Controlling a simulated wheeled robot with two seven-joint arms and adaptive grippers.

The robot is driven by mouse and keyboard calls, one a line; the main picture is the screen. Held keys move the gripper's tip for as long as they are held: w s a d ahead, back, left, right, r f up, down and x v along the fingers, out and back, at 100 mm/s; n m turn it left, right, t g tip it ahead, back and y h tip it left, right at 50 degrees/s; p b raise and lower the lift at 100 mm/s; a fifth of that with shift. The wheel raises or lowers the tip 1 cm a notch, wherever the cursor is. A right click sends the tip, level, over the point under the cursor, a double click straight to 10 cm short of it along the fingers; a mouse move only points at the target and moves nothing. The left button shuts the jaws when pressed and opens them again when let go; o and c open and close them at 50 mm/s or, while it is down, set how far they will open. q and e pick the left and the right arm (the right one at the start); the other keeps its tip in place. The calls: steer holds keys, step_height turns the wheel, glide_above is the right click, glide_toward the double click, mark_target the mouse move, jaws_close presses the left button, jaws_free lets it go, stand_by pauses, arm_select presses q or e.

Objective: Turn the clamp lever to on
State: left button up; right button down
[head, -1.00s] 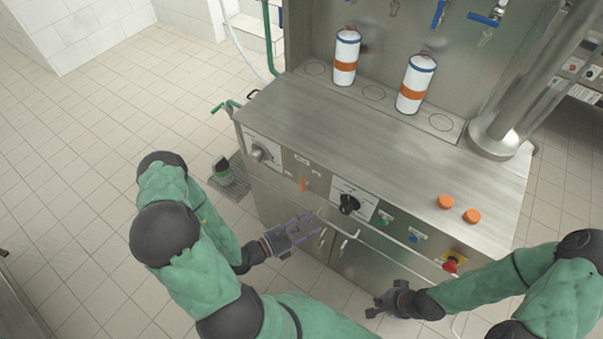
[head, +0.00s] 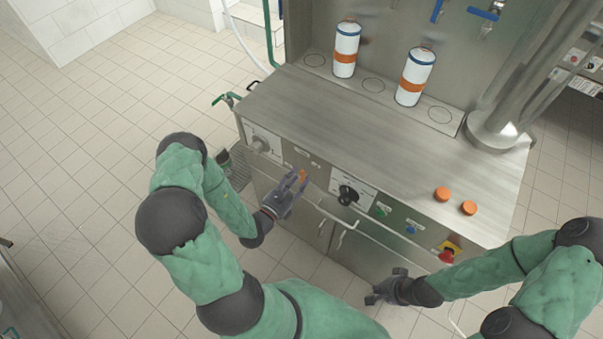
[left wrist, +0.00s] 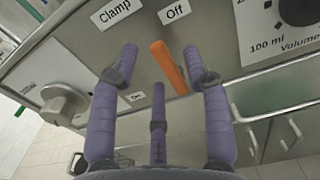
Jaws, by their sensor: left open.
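The clamp lever is an orange bar (left wrist: 169,67) on the machine's front panel, between a "Clamp" and "Off" label above and a small label below. In the left wrist view its upper end is close to the "Off" label. My left gripper (left wrist: 163,75) is open, its fingers pointing at the panel on either side of the lever, with no clear contact. In the head view my left gripper (head: 296,182) is at the panel and the lever (head: 303,174) shows just beyond its fingertips. My right gripper (head: 382,288) hangs low before the cabinet doors, apart from the panel; its jaw state is unclear.
A grey knob (head: 260,145) is left of the lever and a black knob (head: 347,195) right of it. A rail (head: 330,213) runs along the front below the panel. A red emergency button (head: 447,257) is further right. Two bottles stand on the machine top.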

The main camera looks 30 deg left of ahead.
mark_target(301, 182)
arm_select(q)
steer(key=shift+w+d, duration=0.1)
steer(key=shift+w, duration=1.4)
jaws_close()
